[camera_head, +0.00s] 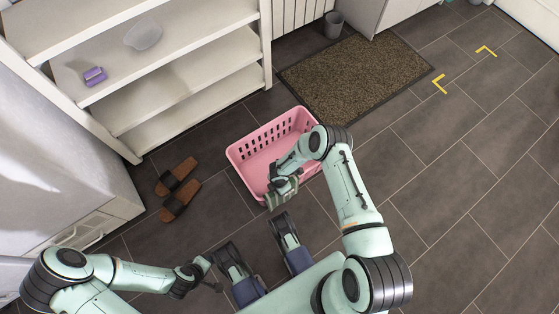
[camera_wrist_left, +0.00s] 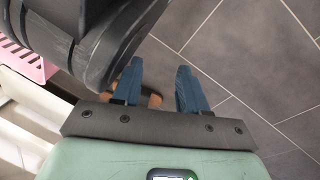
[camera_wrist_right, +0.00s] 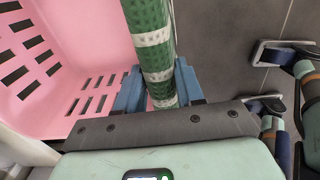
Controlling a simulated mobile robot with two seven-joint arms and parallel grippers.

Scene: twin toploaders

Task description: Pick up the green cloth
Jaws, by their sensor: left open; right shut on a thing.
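The green cloth (camera_wrist_right: 150,40), with white bands, is rolled or bunched between the fingers of my right gripper (camera_wrist_right: 158,82) in the right wrist view. That gripper is shut on it. In the head view my right gripper (camera_head: 282,190) is over the near edge of the pink basket (camera_head: 243,158). The cloth is hard to make out there. The basket also shows beside the cloth in the right wrist view (camera_wrist_right: 75,50) and looks empty where visible. My left gripper (camera_wrist_left: 156,72) is open and empty in the left wrist view, low over the floor.
Brown sandals (camera_head: 178,190) lie on the floor left of the basket. A brown mat (camera_head: 355,72) lies beyond it. White shelves (camera_head: 190,65) stand at the back left, with a purple item (camera_head: 94,76). Grey tiled floor (camera_head: 450,180) is clear on the right.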

